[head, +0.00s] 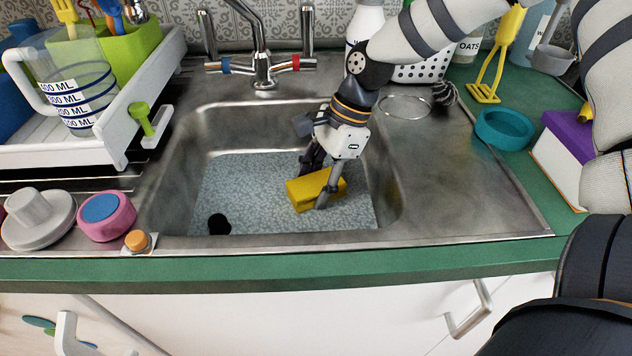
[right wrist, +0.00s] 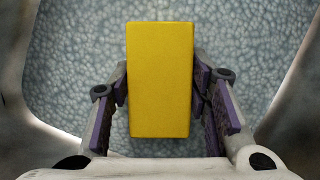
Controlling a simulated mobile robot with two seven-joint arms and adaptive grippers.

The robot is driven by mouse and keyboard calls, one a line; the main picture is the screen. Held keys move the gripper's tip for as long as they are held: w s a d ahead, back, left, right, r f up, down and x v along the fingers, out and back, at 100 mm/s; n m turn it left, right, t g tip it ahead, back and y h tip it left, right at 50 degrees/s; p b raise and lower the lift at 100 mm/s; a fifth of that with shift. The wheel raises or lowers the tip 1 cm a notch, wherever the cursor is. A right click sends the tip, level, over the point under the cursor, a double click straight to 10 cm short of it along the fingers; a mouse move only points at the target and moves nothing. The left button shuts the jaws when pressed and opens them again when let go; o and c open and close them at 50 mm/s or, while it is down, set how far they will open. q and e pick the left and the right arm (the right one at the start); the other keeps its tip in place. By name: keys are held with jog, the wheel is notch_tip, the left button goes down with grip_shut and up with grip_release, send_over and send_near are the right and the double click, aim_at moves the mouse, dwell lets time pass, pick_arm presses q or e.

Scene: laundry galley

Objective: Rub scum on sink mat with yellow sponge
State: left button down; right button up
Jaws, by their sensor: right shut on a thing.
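The yellow sponge (head: 303,193) is in the sink basin, over the grey-blue speckled sink mat (head: 265,190). My right gripper (head: 318,190) reaches down into the basin and is shut on the sponge, with one finger on each side. In the right wrist view the sponge (right wrist: 160,80) stands between the purple-padded fingers (right wrist: 160,105), with the mat (right wrist: 75,50) behind it. Whether the sponge touches the mat is hard to tell. A black round spot (head: 219,224) shows at the mat's front left; I cannot tell if it is scum or the drain. My left gripper is not in view.
The faucet (head: 262,70) stands behind the basin. A white dish rack (head: 110,135) with a measuring jug (head: 75,85) is at the left. A pink-and-blue round item (head: 105,215) sits front left. A teal ring (head: 504,129) and purple-topped box (head: 570,145) are at the right.

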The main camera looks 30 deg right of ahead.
notch_tip(320, 180, up, 2)
jog(key=shift+r, duration=0.2)
jog(key=shift+s+a+r+p, duration=0.15)
jog(key=shift+s+r+p, duration=0.05)
jog(key=shift+r+p, duration=0.3)
jog(key=shift+w+r, duration=0.3)
jog(key=shift+r, duration=0.1)
jog(key=shift+s+r, duration=0.25)
jog(key=shift+r, duration=1.75)
jog(key=shift+s, duration=0.1)
